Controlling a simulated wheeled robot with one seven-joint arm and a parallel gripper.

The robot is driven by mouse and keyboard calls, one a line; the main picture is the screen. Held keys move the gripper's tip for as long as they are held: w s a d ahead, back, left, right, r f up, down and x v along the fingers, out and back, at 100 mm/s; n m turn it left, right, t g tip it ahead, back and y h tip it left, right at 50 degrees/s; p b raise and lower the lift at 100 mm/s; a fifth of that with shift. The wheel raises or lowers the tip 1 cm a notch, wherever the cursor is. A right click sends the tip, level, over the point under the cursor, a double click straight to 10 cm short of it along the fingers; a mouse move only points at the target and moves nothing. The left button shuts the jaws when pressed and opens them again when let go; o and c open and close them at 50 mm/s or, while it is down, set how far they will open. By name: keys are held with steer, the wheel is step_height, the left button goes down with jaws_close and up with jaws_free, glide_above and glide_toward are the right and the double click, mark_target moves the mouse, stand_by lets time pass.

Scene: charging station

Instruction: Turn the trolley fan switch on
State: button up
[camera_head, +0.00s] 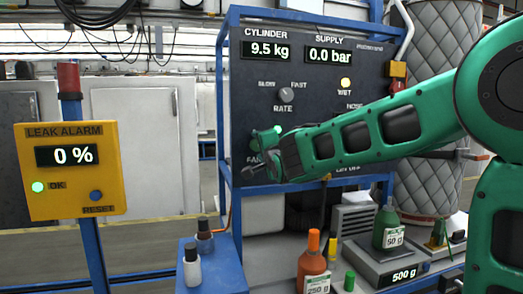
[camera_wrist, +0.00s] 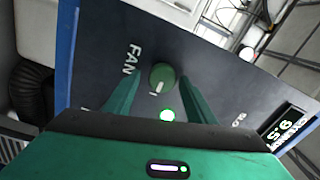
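The trolley's dark panel (camera_head: 310,75) stands in a blue frame in the head view. The fan switch is a round dark-green-looking knob (camera_wrist: 162,75) beside the FAN label (camera_wrist: 131,60) in the wrist view. A pale mark shows on its lower edge. A green lamp (camera_wrist: 167,115) is lit close to it. My gripper (camera_wrist: 160,82) is open, one green finger on each side of the knob, with a visible gap at the left; contact cannot be told. In the head view my gripper (camera_head: 263,152) is at the panel's lower left, and my arm hides the switch.
A RATE knob (camera_head: 286,95) and a lit WET lamp (camera_head: 346,84) sit higher on the panel. A yellow leak alarm box (camera_head: 75,200) stands left. Bottles, including an orange one (camera_head: 312,265), and a scale (camera_head: 385,265) stand below my arm.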

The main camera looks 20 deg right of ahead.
steer(key=s, duration=1)
steer(key=shift+s, duration=0.35)
